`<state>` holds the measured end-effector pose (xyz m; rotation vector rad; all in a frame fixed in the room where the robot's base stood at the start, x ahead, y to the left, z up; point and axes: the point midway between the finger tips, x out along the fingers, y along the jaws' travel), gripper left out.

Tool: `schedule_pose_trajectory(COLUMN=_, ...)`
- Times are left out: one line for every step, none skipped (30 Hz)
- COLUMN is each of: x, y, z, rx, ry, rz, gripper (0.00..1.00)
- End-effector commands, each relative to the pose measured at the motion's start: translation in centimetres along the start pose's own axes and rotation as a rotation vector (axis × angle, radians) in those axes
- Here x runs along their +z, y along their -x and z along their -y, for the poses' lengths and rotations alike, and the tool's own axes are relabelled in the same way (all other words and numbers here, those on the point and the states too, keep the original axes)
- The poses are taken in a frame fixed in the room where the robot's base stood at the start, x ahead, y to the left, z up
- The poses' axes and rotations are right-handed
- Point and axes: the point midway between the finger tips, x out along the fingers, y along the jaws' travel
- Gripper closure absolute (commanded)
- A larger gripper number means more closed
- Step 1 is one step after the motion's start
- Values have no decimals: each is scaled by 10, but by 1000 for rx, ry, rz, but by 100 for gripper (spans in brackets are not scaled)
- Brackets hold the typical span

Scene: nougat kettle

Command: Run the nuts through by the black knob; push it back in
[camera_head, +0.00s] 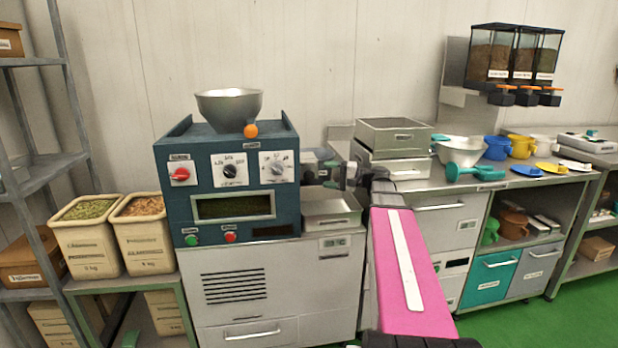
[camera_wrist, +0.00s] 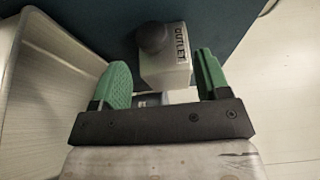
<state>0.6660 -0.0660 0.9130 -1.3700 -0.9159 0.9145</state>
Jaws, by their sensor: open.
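In the wrist view, the black knob (camera_wrist: 152,38) is round and sits on a pale grey block (camera_wrist: 165,70) marked OUTLET, on the side of the dark blue machine. My gripper (camera_wrist: 163,72) is open, with its green fingers on either side of the block and visible gaps to both. The knob lies just beyond the fingertips, and nothing is held. In the head view, my gripper (camera_head: 342,178) is at the right side of the blue machine (camera_head: 238,180); I cannot make out the knob there. A metal hopper (camera_head: 229,105) stands on top of the machine.
A metal tray (camera_head: 331,212) sits below the outlet side, and its wall (camera_wrist: 40,75) fills the left of the wrist view. Stacked steel pans (camera_head: 393,138) stand close behind my arm on the right. Bins of nuts (camera_head: 141,240) stand at the left.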

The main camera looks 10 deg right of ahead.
Motion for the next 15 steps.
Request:
schedule_pose_trajectory(x=0, y=0, z=-9, rx=0, ry=-3, rz=0, gripper=31)
schedule_pose_trajectory(x=0, y=0, z=-13, rx=0, ry=-3, rz=0, gripper=31)
schedule_pose_trajectory(x=0, y=-9, z=-12, rx=0, ry=-1, rz=2, gripper=31)
schedule_pose_trajectory(x=0, y=-15, z=-11, rx=0, ry=0, rz=2, gripper=31)
schedule_pose_trajectory(x=0, y=-20, z=-11, rx=0, ry=-1, rz=4, gripper=31)
schedule_pose_trajectory(x=0, y=-27, z=-11, rx=0, ry=-1, rz=3, gripper=31)
schedule_pose_trajectory(x=0, y=-32, z=-11, rx=0, ry=-1, rz=2, gripper=31)
schedule_pose_trajectory(x=0, y=-37, z=-11, rx=0, ry=-1, rz=2, gripper=31)
schedule_pose_trajectory(x=0, y=-43, z=-11, rx=0, ry=-1, rz=3, gripper=31)
schedule_pose_trajectory(x=0, y=-48, z=-11, rx=0, ry=-1, rz=2, gripper=31)
schedule_pose_trajectory(x=0, y=-51, z=-11, rx=1, ry=-1, rz=1, gripper=31)
schedule_pose_trajectory(x=0, y=-56, z=-11, rx=1, ry=-1, rz=1, gripper=31)
schedule_pose_trajectory(x=0, y=-60, z=-11, rx=1, ry=-1, rz=1, gripper=31)
schedule_pose_trajectory(x=0, y=-63, z=-11, rx=1, ry=-1, rz=2, gripper=31)
schedule_pose_trajectory(x=0, y=-66, z=-11, rx=1, ry=-1, rz=1, gripper=31)
